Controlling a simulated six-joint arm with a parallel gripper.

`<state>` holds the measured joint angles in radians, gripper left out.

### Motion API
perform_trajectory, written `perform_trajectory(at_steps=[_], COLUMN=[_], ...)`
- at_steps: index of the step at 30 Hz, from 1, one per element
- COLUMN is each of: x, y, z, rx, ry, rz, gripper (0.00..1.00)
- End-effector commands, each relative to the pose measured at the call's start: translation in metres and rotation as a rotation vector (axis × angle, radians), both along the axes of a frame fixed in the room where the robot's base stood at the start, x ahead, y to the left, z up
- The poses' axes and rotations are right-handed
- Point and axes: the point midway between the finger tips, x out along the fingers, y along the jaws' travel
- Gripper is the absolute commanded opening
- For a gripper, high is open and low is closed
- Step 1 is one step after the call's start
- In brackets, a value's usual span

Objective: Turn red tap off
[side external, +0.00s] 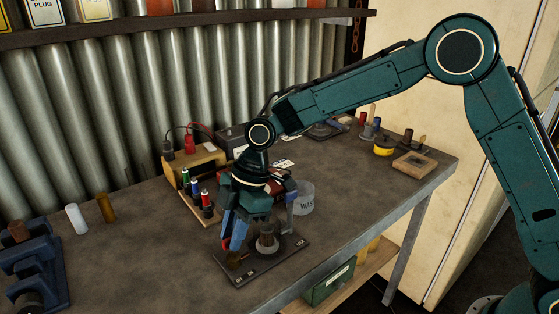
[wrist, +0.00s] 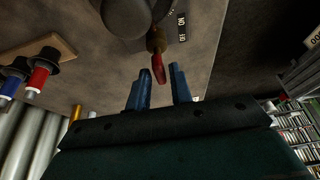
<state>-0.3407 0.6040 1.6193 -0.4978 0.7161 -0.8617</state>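The red tap (wrist: 157,62) shows in the wrist view as a red lever on a brass-coloured body, its tip pointing toward my gripper. It belongs to a dark plate (side external: 266,268) with a grey round fitting, near the bench's front edge. In the side view a brass part (side external: 235,259) shows on the plate, but the red lever cannot be made out there. My gripper (wrist: 160,78) is open, its two blue fingers on either side of the lever's tip line. The gripper also shows low over the plate in the side view (side external: 234,243). Contact cannot be told.
A wooden rack (side external: 200,207) with coloured cylinders stands just left of my gripper. A clear tub (side external: 304,200) stands close behind the plate. A blue vise-like tool (side external: 35,262) sits at the far left. The bench between it and the rack is mostly clear.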

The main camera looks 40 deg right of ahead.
Motion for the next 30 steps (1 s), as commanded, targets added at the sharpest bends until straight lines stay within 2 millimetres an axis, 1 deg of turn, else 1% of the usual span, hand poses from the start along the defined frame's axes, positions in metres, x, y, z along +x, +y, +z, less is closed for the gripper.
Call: perform_trajectory(at_steps=[1,3,11,17,23,30], x=[0.0000,0.0000,-0.0001,-0.0006,-0.0015,-0.0029], y=[0.0000,-0.0001,-0.0001,0.0000,0.0007,0.0011], z=[0.0001,0.0002,0.0004,0.0005,0.0012,0.0011], rx=[0.000,0.000,0.000,0.000,0.001,0.001], ry=[0.000,0.000,0.000,0.001,-0.001,-0.001], rz=[0.000,0.000,-0.005,-0.046,-0.141,-0.328], gripper=[0.11,0.00,0.00,0.00,0.00,0.00])
